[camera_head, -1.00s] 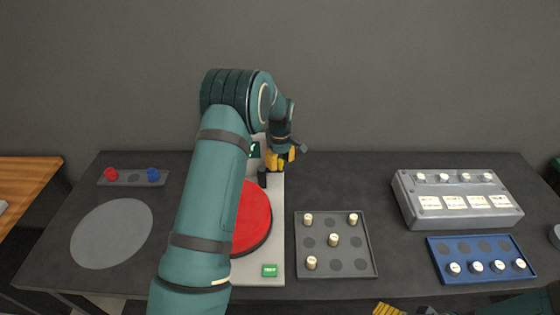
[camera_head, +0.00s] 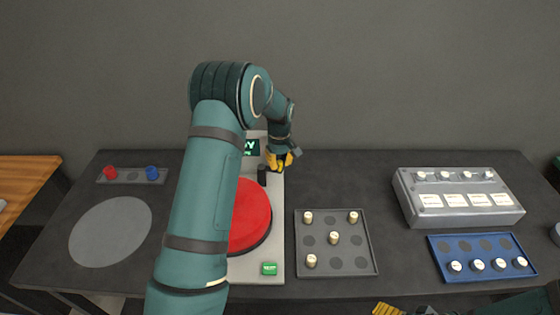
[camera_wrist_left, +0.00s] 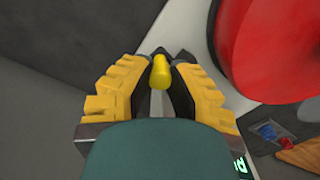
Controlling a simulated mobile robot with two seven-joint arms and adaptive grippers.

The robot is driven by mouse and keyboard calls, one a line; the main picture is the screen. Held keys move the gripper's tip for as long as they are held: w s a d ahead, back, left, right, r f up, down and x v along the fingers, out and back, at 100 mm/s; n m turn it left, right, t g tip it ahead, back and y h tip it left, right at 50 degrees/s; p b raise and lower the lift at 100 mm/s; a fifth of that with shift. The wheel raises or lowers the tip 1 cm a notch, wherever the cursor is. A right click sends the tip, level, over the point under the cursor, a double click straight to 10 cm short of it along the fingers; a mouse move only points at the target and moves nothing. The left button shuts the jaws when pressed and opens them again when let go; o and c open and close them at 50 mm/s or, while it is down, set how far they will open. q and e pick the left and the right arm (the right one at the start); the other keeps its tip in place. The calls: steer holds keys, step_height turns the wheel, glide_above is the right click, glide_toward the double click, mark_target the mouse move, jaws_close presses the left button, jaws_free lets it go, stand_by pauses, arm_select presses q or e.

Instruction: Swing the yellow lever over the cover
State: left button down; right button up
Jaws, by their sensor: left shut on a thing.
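The red round cover (camera_head: 250,217) lies on the light grey dyno unit (camera_head: 277,240), partly hidden behind my left arm. In the left wrist view the cover (camera_wrist_left: 268,45) is at the upper right. The yellow lever (camera_wrist_left: 160,72) shows there as a yellow knob on a pale bar, between the yellow fingers of my left gripper (camera_wrist_left: 160,88). The gripper is shut on it, beside the cover and not over it. In the head view my left gripper (camera_head: 280,160) is at the unit's back right corner. My right gripper (camera_head: 388,309) is only partly in view at the bottom edge.
A dark tray with pale pegs (camera_head: 336,268) stands right of the unit. A grey box (camera_head: 440,207) and a blue tray with white knobs (camera_head: 480,275) are farther right. A grey disc (camera_head: 110,232) and a strip with red and blue knobs (camera_head: 132,177) are left.

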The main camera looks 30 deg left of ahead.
arm_select(q)
steer(key=s+a+m, duration=0.1)
steer(key=s+m, duration=0.1)
steer(key=m, duration=0.3)
steer(key=s+a+m+b, duration=0.1)
steer(key=s+m, duration=0.2)
steer(key=m, duration=0.3)
steer(key=s+a+m+b, duration=0.1)
steer(key=s+m, duration=0.1)
steer(key=m, duration=0.3)
steer(key=shift+s+a, duration=0.1)
steer(key=shift+s, duration=0.2)
steer(key=m, duration=0.1)
steer(key=a+m, duration=0.1)
steer(key=shift+s+a+m, duration=0.1)
steer(key=shift+s+m, duration=0.15)
steer(key=shift+m, duration=0.15)
steer(key=shift+a+m, duration=0.6)
steer(key=shift+m, duration=0.6)
steer(key=c, duration=0.8)
jaws_free()
steer(key=shift+c, duration=0.2)
